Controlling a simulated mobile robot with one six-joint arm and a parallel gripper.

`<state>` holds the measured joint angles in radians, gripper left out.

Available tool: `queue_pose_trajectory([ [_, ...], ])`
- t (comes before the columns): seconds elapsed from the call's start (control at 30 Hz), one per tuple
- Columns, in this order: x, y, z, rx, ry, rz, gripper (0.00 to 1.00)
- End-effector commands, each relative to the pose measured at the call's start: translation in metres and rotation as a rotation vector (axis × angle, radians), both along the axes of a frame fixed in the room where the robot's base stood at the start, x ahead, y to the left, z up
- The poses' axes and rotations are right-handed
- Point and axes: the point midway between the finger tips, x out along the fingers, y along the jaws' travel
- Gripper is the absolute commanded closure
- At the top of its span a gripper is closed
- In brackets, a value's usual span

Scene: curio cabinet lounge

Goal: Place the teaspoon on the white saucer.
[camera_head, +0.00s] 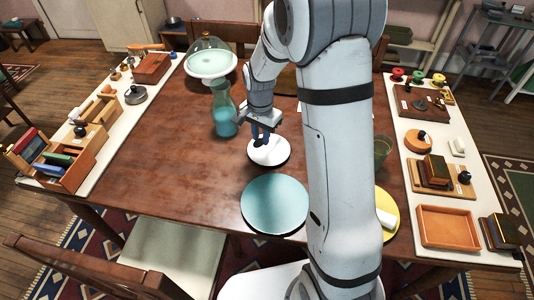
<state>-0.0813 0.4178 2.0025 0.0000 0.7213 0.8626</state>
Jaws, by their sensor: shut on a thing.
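The white saucer (272,156) is a round white disc with a dark edge, lying near the middle of the wooden table. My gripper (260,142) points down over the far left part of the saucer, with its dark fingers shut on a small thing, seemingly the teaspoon. The teaspoon itself is too small and too covered by the fingers to make out clearly. I cannot tell whether it touches the saucer.
A large teal plate (274,204) lies just in front of the saucer. A teal glass carafe (223,112) stands to the left, with a domed cake stand (211,66) behind. A green glass (381,150) and yellow plate (388,226) are right of my arm. Left-centre table is clear.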

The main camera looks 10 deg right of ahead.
Motion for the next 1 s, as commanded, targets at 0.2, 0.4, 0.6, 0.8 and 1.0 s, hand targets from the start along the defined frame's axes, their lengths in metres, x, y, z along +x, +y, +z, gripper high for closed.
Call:
queue_pose_trajectory([
  [0.2,0.0,0.0,-0.035,0.0,0.003,0.001,0.99],
  [0.4,-0.001,-0.001,-0.051,0.0,0.003,0.001,0.99],
  [0.6,0.0,-0.001,-0.076,-0.001,0.002,0.001,0.99],
  [0.8,0.0,-0.001,-0.076,0.0,-0.001,0.001,0.99],
  [1.0,0.0,-0.001,-0.079,0.0,-0.001,0.001,0.73],
])
